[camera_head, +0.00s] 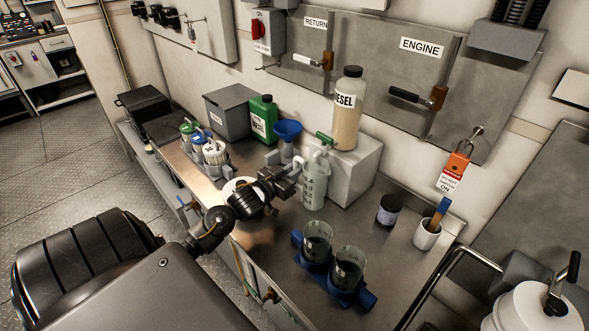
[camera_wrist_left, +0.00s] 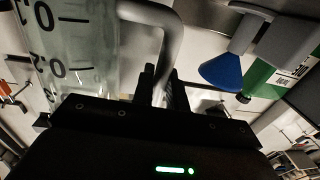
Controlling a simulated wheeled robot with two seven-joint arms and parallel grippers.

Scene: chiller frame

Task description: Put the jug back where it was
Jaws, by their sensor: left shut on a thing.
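The jug (camera_head: 315,184) is a clear, pale measuring jug with dark markings. It is upright in front of the pale block on the steel bench; whether its base touches the bench I cannot tell. My left gripper (camera_head: 294,168) comes from the left and is shut on the jug's handle. In the left wrist view the jug (camera_wrist_left: 65,45) fills the upper left, and its pale curved handle (camera_wrist_left: 168,40) runs down between the fingers (camera_wrist_left: 165,88). My right gripper is not in view.
The diesel bottle (camera_head: 347,110) stands on the pale block (camera_head: 350,170). A blue funnel (camera_head: 288,131) and green bottle (camera_head: 263,118) are behind the gripper. The blue twin-cup holder (camera_head: 317,275), dark jar (camera_head: 389,210) and brush cup (camera_head: 427,234) are to the right. Bench between them is bare.

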